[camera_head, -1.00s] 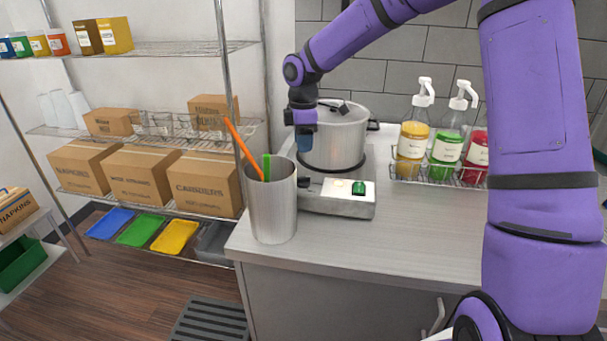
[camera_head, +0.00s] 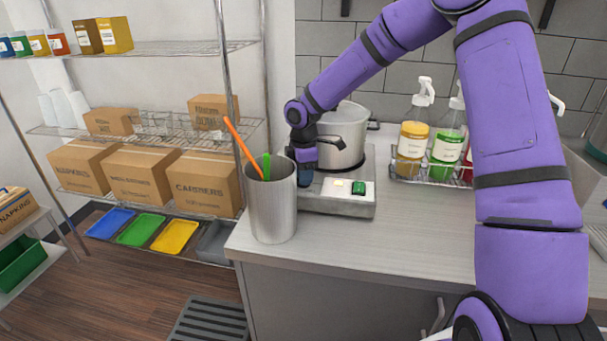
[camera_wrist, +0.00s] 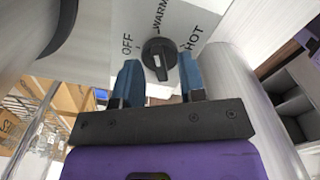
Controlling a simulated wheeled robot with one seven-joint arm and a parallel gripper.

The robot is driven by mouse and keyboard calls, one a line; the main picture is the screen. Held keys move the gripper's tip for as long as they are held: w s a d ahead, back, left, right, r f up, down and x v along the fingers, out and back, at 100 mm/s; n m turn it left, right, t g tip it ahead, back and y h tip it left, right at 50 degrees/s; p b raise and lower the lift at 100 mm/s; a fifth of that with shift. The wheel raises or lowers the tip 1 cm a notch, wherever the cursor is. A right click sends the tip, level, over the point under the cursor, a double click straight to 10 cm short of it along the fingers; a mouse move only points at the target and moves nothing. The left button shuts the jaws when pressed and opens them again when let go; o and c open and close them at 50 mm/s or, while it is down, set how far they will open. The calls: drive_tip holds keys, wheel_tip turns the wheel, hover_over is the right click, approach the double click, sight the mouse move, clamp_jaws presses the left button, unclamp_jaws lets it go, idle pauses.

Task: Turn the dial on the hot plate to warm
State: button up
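The hot plate (camera_head: 338,205) is a grey box on the counter with a large metal pot (camera_head: 342,135) on it. In the wrist view its front panel (camera_wrist: 205,20) carries the labels OFF, WARM and HOT around a black dial (camera_wrist: 159,55). The dial's white mark appears to point toward the lower right of the picture, away from the labels. My gripper (camera_wrist: 158,82) is open, with one blue finger on each side of the dial and visible gaps between. In the head view my gripper (camera_head: 306,172) is beside the hot plate's left end; the dial is hidden there.
A metal canister (camera_head: 272,210) holding an orange and a green stick stands close to my gripper. A wire rack of pump bottles (camera_head: 446,145) is at the right. The counter front (camera_head: 390,240) is clear. A green switch (camera_head: 358,188) is on the hot plate.

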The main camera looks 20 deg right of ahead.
drive_tip(key=shift+f, duration=0.1)
drive_tip(key=shift+c, duration=0.4)
clamp_jaws()
drive_tip(key=shift+m, duration=0.8)
drive_tip(key=shift+o, duration=0.4)
unclamp_jaws()
wheel_tip(320, 180, up, 11)
drive_tip(key=shift+f, duration=0.1)
